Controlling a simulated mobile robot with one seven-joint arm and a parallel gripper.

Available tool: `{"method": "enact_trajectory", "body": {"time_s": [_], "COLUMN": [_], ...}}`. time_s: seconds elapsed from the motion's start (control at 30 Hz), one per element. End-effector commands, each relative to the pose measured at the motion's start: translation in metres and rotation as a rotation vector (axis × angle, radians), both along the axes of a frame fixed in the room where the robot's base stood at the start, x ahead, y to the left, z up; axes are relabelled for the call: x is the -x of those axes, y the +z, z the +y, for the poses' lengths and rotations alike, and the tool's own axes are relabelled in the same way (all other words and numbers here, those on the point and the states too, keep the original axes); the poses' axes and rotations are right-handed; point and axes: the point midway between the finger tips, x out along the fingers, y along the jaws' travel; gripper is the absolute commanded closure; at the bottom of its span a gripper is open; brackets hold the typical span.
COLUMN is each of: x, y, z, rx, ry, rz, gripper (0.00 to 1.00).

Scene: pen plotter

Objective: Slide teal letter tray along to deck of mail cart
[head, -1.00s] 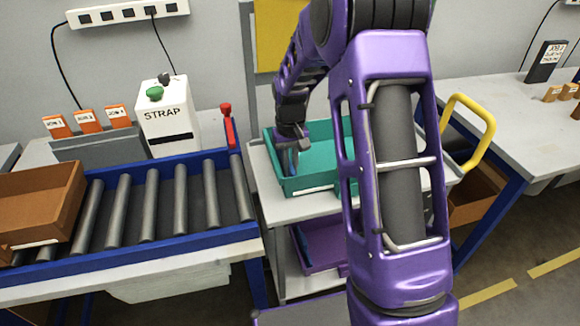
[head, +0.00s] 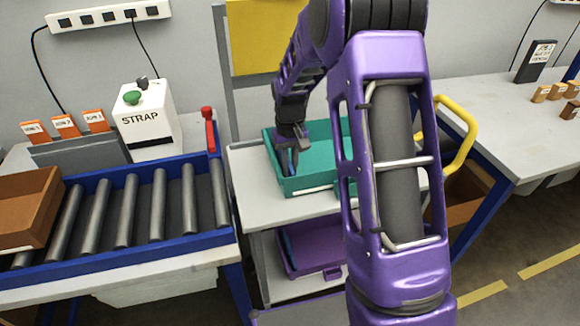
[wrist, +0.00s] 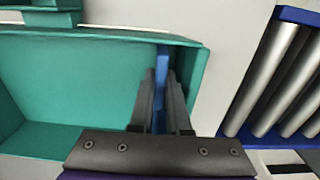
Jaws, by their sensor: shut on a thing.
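The teal letter tray (head: 315,180) rests on the pale grey deck (head: 258,185) of the mail cart, set in from the deck's left edge. My purple forearm hides the tray's right part and much of the deck in the head view.
The roller conveyor (head: 125,210) stands left of the cart, with a brown tray (head: 25,205) and a red lever (head: 208,128). A purple tray (head: 310,262) sits on the cart's lower shelf. The yellow handle (head: 465,145) rises at the cart's right, near a workbench (head: 510,120).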

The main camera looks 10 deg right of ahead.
Motion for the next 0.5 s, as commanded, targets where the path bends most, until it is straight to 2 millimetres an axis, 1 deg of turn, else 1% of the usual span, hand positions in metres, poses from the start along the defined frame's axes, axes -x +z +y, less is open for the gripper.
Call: {"method": "enact_trajectory", "body": {"time_s": [0.27, 0.3, 0.37, 0.4, 0.5], "x": [-0.0005, -0.0005, -0.0005, -0.0004, -0.0003], "y": [0.0008, 0.0008, 0.0008, 0.0007, 0.0005], "z": [-0.0002, -0.0002, -0.0001, -0.0001, 0.0], "rx": [0.001, 0.0, 0.0, 0.0, 0.0], "ry": [0.0, 0.0, 0.0, 0.0, 0.0], "rz": [-0.002, -0.002, -0.002, -0.001, -0.001], "gripper": [1.0, 0.84, 0.73, 0.66, 0.5]}}
